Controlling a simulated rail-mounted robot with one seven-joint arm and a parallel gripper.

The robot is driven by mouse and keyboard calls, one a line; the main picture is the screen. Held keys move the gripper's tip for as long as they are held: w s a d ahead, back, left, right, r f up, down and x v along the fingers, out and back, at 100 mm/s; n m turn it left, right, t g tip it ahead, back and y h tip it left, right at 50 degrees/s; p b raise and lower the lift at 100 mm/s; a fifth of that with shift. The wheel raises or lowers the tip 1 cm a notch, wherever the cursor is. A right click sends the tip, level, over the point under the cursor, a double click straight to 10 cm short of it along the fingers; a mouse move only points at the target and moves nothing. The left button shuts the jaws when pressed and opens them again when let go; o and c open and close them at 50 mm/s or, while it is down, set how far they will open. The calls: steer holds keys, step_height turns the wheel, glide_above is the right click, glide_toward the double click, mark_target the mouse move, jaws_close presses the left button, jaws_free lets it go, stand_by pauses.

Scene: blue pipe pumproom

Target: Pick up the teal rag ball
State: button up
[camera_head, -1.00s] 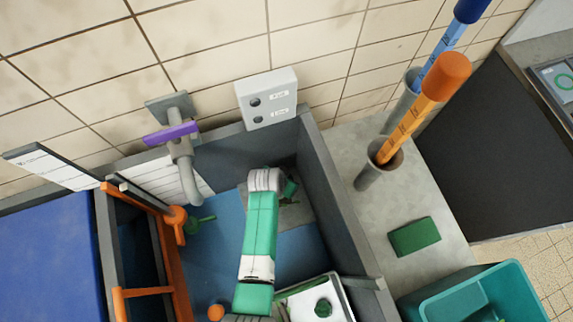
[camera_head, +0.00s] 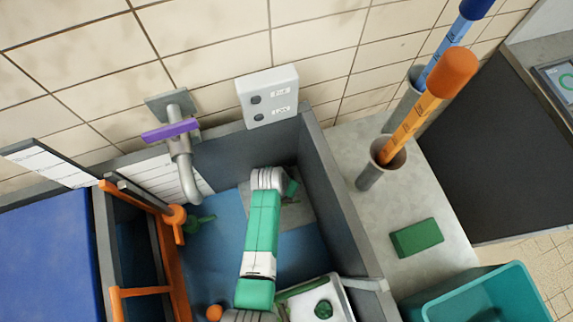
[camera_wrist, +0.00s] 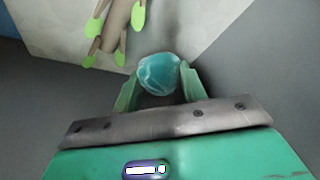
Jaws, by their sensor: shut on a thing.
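The teal rag ball (camera_wrist: 158,73) is a rounded, crumpled teal lump in the wrist view. My gripper (camera_wrist: 158,82) has its two green fingers on either side of the ball, shut on it. In the head view, my green and white arm reaches down into the grey-walled basin with the blue floor (camera_head: 215,240). My own arm hides the ball and fingertips from the head camera.
Grey basin walls (camera_head: 335,200) stand close to my arm. A purple-handled tap (camera_head: 170,131) and orange frame (camera_head: 135,292) lie left. A green block (camera_head: 417,237), teal bin (camera_head: 490,296) and tubes with an orange-capped rod (camera_head: 412,122) are right. A brown thing with lime tips (camera_wrist: 118,28) lies beyond the ball.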

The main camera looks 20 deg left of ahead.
steer(key=r+p, duration=0.1)
steer(key=r, duration=0.1)
steer(key=r+p, duration=0.1)
steer(key=r, duration=0.1)
steer(key=r+p, duration=0.1)
steer(key=r, duration=0.2)
steer(key=shift+s, duration=0.3)
steer(key=s+p, duration=0.4)
steer(key=s, duration=1.5)
steer(key=shift+s+a+f, duration=0.15)
steer(key=shift+f, duration=0.05)
